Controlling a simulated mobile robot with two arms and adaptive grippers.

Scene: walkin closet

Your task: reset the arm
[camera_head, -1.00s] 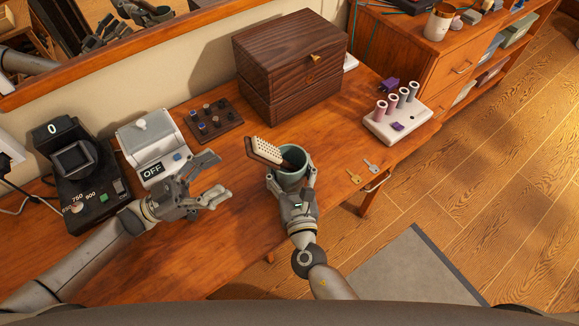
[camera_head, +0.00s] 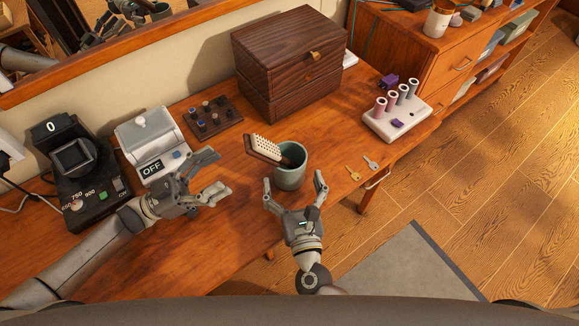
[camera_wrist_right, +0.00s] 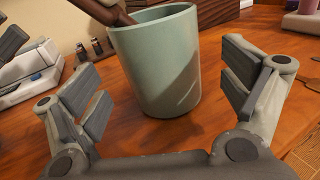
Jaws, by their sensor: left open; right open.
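My right gripper (camera_head: 295,190) is open and empty just in front of the green cup (camera_head: 290,178). The cup stands upright on the wooden table with a brush (camera_head: 264,149) leaning in it. In the right wrist view the cup (camera_wrist_right: 160,65) is ahead, beyond the spread fingertips of the right gripper (camera_wrist_right: 165,85), with a visible gap on both sides. My left gripper (camera_head: 222,173) is open and empty, in front of the white device marked OFF (camera_head: 153,168).
A dark wooden box (camera_head: 290,60) stands at the back. A white rack (camera_head: 397,122) with several cylinders and two keys (camera_head: 362,168) are on the right. A black device (camera_head: 80,165) stands at the left. The table (camera_head: 225,240) is bare near its front edge.

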